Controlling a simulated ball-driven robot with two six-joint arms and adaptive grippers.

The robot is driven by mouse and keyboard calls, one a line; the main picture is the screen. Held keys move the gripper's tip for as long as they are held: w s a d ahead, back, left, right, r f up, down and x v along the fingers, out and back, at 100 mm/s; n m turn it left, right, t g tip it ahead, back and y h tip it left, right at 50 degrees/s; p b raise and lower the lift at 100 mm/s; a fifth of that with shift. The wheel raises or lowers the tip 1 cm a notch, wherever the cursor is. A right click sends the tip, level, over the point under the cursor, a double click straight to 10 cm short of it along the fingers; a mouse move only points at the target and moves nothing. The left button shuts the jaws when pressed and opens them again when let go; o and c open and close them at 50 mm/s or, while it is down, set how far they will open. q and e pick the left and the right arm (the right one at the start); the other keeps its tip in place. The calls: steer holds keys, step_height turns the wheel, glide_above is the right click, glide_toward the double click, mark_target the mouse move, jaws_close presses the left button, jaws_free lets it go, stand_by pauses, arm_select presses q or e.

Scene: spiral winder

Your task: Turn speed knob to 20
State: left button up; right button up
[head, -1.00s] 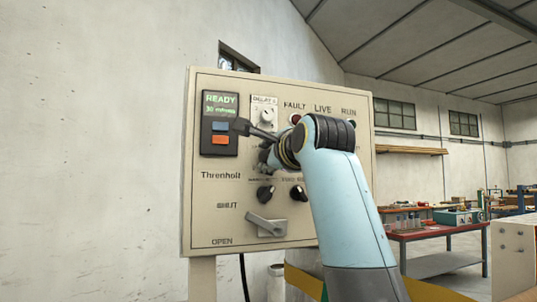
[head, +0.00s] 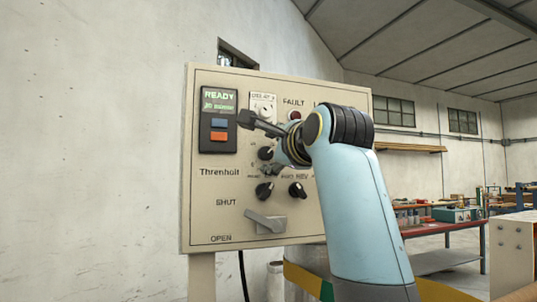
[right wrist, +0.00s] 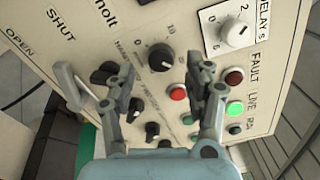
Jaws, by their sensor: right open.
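A beige control panel (head: 215,220) carries several knobs. A black knob (head: 265,153) with a printed scale sits in its middle. In the right wrist view this knob (right wrist: 161,58) lies between my fingers, with 0 and 10 readable beside it; its exact setting is unclear. I cannot confirm from its label that it is the speed knob. My right gripper (head: 257,144) is open in front of the panel. The right wrist view shows its two fingers (right wrist: 163,77) spread and empty, on either side of the knob; contact cannot be judged. My left gripper is not in view.
Two lower black knobs (head: 264,191) (head: 298,190) and a grey lever (head: 265,222) sit below. A display (head: 219,101) reads READY. A white delay knob (right wrist: 237,33), red buttons (right wrist: 178,93) and a lit green lamp (right wrist: 234,109) are close to the right finger.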

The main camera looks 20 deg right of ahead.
steer(key=s, duration=0.4)
stand_by(0.3)
